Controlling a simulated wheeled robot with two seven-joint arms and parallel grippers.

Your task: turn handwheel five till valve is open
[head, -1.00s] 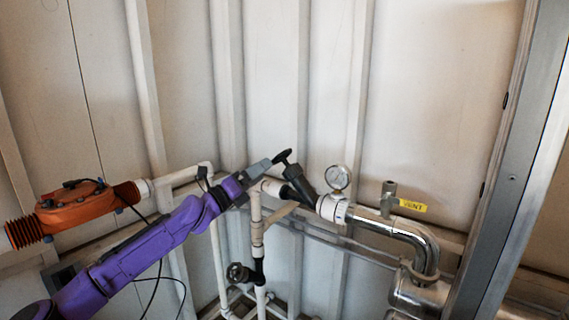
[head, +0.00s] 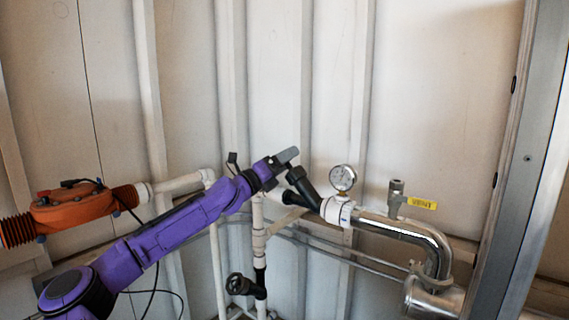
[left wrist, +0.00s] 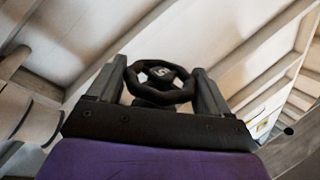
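Handwheel five (left wrist: 139,70), a black ring with a "5" on its hub, shows in the left wrist view. It lies between the two grey fingers of my left gripper (left wrist: 160,85), which are wide apart, one on each side of the rim. I cannot tell whether they touch it. In the head view my left gripper (head: 290,156) is at the top of the black angled valve body (head: 303,187) and hides the wheel. My right gripper is not in view.
A pressure gauge (head: 343,178) stands just right of the valve. Another black handwheel (head: 240,284) is below. An orange unit (head: 70,208) is at left.

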